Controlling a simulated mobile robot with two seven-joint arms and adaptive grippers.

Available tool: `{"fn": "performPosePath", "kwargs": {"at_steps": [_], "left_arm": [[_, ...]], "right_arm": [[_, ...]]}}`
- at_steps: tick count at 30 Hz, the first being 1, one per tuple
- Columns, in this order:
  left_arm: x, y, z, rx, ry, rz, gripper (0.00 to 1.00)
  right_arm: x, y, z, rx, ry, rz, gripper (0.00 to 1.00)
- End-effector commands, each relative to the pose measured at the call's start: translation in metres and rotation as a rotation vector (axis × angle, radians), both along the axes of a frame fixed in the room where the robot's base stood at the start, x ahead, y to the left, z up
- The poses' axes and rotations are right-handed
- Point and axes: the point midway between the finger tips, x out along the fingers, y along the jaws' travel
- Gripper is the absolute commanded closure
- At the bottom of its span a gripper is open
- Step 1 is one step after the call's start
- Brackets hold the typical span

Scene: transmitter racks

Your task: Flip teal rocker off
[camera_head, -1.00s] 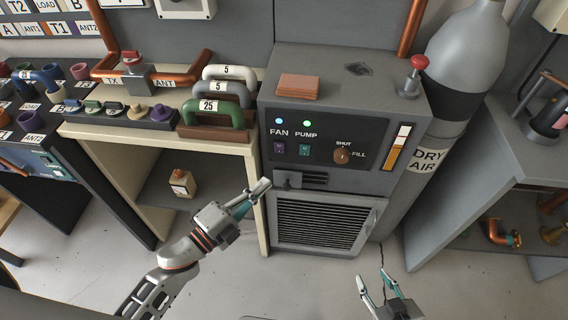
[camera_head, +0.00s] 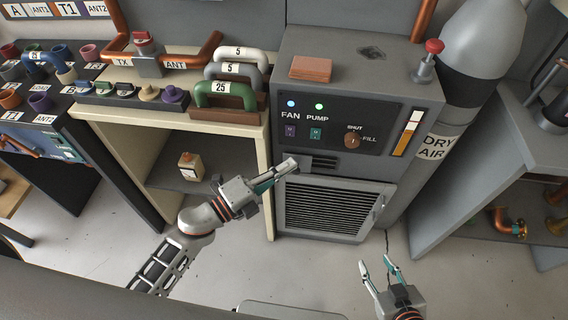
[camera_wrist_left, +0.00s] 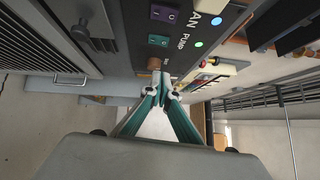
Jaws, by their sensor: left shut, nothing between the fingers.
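The teal rocker (camera_head: 315,133) sits under the PUMP label on the dark front panel of the grey cabinet, and a green light glows above it. It also shows in the left wrist view (camera_wrist_left: 158,40), ahead of the fingers. My left gripper (camera_head: 290,163) is shut and empty, below the rockers near the cabinet's front; in the left wrist view its fingertips (camera_wrist_left: 160,88) meet. I cannot tell whether they touch the cabinet. My right gripper (camera_head: 377,262) is open and empty, low in front of the cabinet, apart from it.
A purple rocker (camera_head: 290,131) under FAN stands left of the teal one, with a blue light above. An orange-brown SHUT/FILL knob (camera_head: 352,140) is to the right. A vent grille (camera_head: 330,208) lies below. A beige bench (camera_head: 180,120) with handles stands at left.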

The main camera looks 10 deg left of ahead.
Motion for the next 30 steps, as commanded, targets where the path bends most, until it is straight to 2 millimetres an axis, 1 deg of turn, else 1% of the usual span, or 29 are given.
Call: {"fn": "performPosePath", "kwargs": {"at_steps": [1,10,15,18,22,30], "left_arm": [[0.009,-0.008,0.004,-0.003,-0.003,0.001,1.0],[0.049,-0.049,0.008,-0.002,-0.002,0.002,1.0],[0.073,-0.048,0.009,-0.001,-0.001,0.001,1.0],[0.082,-0.048,0.01,0.0,0.0,0.002,1.0],[0.087,-0.048,0.011,0.0,0.0,0.002,1.0],[0.088,-0.048,0.011,0.0,0.0,0.001,1.0]], "right_arm": [[0.0,0.001,0.001,0.002,0.001,0.001,0.6],[-0.004,0.003,0.0,0.007,0.008,0.002,0.6],[-0.005,0.002,-0.001,0.006,0.01,0.001,0.6],[-0.005,0.002,-0.002,0.006,0.011,0.001,0.6],[-0.005,0.002,-0.002,0.004,0.011,0.002,0.6],[-0.005,0.001,-0.002,0.002,0.01,0.001,0.6]]}}
